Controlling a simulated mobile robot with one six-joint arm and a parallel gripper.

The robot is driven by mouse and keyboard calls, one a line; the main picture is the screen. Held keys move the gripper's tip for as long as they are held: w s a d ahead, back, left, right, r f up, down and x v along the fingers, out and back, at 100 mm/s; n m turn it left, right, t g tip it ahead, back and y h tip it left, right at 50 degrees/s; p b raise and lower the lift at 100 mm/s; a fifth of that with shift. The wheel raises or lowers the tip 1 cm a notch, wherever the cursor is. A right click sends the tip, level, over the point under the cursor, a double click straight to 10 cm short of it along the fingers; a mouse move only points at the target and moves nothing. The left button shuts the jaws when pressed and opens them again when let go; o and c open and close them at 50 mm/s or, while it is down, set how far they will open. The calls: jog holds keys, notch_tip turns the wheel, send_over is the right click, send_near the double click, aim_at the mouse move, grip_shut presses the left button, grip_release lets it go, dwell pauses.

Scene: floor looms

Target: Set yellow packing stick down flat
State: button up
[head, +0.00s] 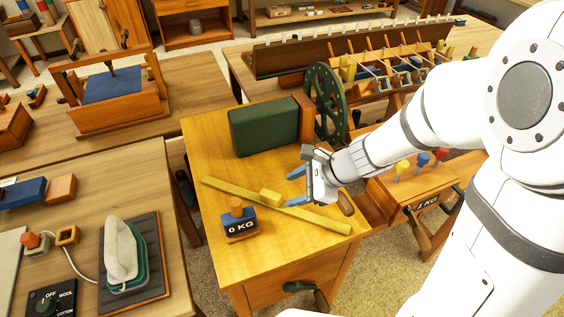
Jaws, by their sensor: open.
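The yellow packing stick (235,191) is a long, thin bar. It lies slantwise across the wooden table top and looks flat on it, from the left edge toward the front right. A short yellow block (270,197) sits at the middle of the stick; I cannot tell whether it is part of it. My gripper (291,187) is open, with blue fingers pointing left. It is just right of the yellow block and above or beside the stick; the exact gap is unclear. Nothing shows between the fingers.
A dark blue "0 KG" weight (240,225) with a wooden knob stands in front of the stick. A green padded block (265,126) stands behind it, by a green wheel (326,103). An iron on a stand (124,252) is on the left table. The table's front left is clear.

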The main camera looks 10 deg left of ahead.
aim_at(273, 194)
jog(key=w+a+f+m, duration=0.1)
jog(key=f, duration=0.1)
jog(key=a+f+m, duration=0.1)
jog(key=f+m, duration=0.1)
jog(key=w+a+f+m+b, duration=0.1)
jog(key=f+m, duration=0.1)
jog(key=shift+w+f+t+y, duration=0.1)
jog(key=shift+w+t+y, duration=0.2)
jog(key=shift+w, duration=0.05)
jog(key=x, duration=0.7)
jog(key=shift+w+a, duration=0.3)
jog(key=shift+c, duration=0.2)
grip_shut()
